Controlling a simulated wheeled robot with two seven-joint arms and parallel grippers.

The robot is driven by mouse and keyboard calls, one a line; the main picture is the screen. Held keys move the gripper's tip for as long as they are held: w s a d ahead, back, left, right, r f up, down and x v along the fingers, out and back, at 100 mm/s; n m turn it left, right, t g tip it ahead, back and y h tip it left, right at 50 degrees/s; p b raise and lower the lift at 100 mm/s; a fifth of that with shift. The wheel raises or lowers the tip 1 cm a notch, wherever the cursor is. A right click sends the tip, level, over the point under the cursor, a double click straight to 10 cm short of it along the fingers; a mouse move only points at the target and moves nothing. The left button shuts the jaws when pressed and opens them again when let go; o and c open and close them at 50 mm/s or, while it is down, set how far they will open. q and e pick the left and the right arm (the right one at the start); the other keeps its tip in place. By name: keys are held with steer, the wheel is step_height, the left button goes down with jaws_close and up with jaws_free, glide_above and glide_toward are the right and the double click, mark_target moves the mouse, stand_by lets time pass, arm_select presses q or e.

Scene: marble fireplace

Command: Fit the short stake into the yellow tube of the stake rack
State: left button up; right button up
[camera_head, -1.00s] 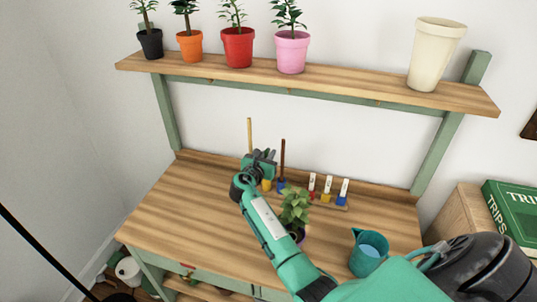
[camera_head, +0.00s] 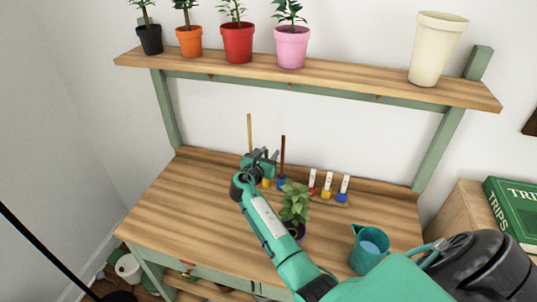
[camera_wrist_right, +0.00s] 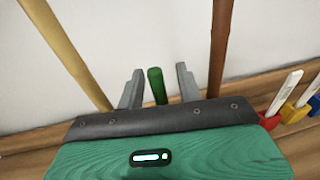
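The short green stake (camera_wrist_right: 156,86) stands upright between the two fingers of my right gripper (camera_wrist_right: 158,88) in the right wrist view. A gap shows on each side of it, so the gripper is open around it. My left gripper is out of view.
A tall tan stake (camera_head: 249,132) and a tall brown stake (camera_head: 283,156) flank the gripper. White tags stand in small coloured holders (camera_head: 326,196) to the right. A potted plant (camera_head: 295,205) and a teal jug (camera_head: 368,250) stand nearer. The bench's left side is clear.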

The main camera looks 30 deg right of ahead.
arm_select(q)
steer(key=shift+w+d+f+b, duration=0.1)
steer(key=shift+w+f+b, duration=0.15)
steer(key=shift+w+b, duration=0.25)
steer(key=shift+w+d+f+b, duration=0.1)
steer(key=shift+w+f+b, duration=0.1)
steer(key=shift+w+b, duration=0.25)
arm_select(e)
steer(key=v, duration=1.3)
steer(key=shift+s+a, duration=0.2)
steer(key=shift+a, duration=0.05)
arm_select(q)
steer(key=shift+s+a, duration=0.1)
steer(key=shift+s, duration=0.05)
